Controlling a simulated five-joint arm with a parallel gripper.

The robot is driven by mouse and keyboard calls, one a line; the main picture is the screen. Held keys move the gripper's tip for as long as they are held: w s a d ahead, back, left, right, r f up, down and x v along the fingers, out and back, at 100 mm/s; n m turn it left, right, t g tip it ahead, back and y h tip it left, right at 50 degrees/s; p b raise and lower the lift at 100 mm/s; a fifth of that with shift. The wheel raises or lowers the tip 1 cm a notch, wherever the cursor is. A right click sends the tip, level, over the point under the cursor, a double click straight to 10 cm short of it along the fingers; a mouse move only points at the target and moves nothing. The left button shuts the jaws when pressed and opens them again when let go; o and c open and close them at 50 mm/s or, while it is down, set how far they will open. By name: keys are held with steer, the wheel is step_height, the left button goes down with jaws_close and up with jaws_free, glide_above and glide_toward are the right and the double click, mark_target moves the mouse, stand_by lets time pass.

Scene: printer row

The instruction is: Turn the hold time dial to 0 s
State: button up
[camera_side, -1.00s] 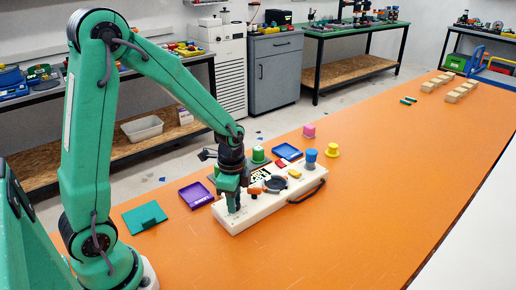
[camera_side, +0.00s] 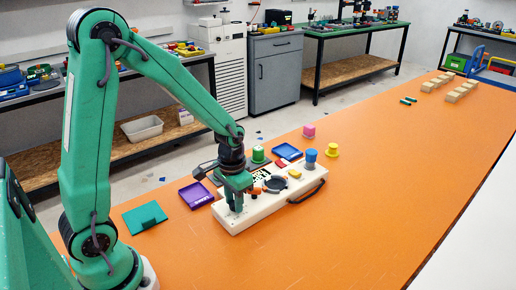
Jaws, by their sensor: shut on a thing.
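A cream-coloured device (camera_side: 262,212) with a dark handle on its right side stands on the orange table. On its top are a round dark plate (camera_side: 275,184), an orange part (camera_side: 253,194) and a small yellow part (camera_side: 295,174). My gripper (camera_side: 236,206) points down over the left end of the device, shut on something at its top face. The thing between the jaws is hidden by the fingers; it may be the hold time dial. The dial's marks and setting are too small to read.
A purple tray (camera_side: 196,195) and a green plate (camera_side: 144,218) lie left of the device. Behind it are a blue tray (camera_side: 288,151) and green, pink, blue and yellow pieces (camera_side: 332,150). Wooden blocks (camera_side: 456,94) stand far right. The table's right side is clear.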

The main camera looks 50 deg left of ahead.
steer(key=n, duration=0.5)
steer(key=shift+n, duration=0.3)
steer(key=n, duration=0.5)
steer(key=shift+r, duration=0.1)
steer(key=o, duration=1)
steer(key=shift+c, duration=0.2)
steer(key=shift+r, duration=3.85)
